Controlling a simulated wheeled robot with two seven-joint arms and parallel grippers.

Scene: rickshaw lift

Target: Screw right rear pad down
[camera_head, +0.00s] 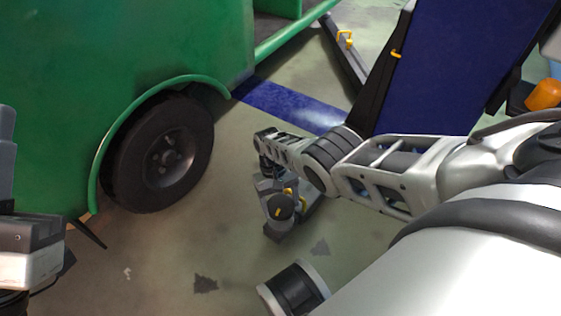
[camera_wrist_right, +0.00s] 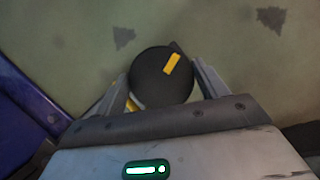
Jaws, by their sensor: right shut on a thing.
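The right rear pad (camera_head: 279,212) is a round dark disc with a yellow mark on top, at the end of a lift arm low beside the green vehicle. In the right wrist view the pad (camera_wrist_right: 158,88) sits between the two fingers of my right gripper (camera_wrist_right: 163,70), which is shut on it. In the head view my right gripper (camera_head: 272,180) reaches down to the pad from above; its fingers are small and partly hidden there. My left gripper is not clearly visible; only grey and white parts show at the left edge.
The green vehicle (camera_head: 120,45) with its dark wheel (camera_head: 160,155) stands to the left. A blue lift column (camera_head: 430,75) stands at the back right, with another lift arm (camera_head: 343,55) near it. The stained floor (camera_head: 150,265) is clear in front of the wheel.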

